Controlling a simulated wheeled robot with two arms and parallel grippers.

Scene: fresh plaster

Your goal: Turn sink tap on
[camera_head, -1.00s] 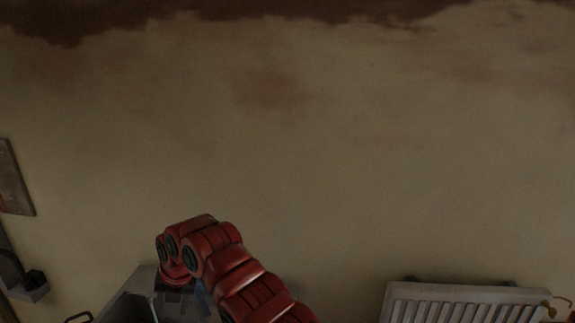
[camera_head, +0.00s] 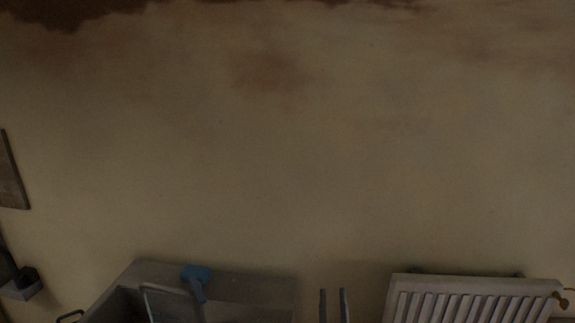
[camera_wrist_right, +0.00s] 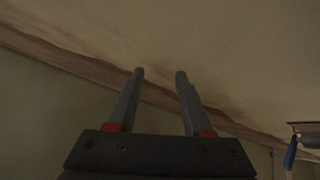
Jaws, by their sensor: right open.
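The sink (camera_head: 250,287) is a grey basin with a ledge, at the bottom left of the head view, partly cut off by the lower edge. A blue tap (camera_head: 196,274) stands at its back, with its lower part pointing down over the basin. My right gripper (camera_head: 333,292) shows only as two upright grey fingers, to the right of the sink and apart from it. In the right wrist view, the gripper (camera_wrist_right: 159,73) is open and empty. A blue piece (camera_wrist_right: 291,152), which looks like the tap, is at the right edge there, well clear of the fingers.
A white radiator (camera_head: 470,300) is on the wall to the right of my fingers. A small grey shelf (camera_head: 22,287) with a dark object is at the far left. The stained plaster wall (camera_head: 290,170) behind is bare.

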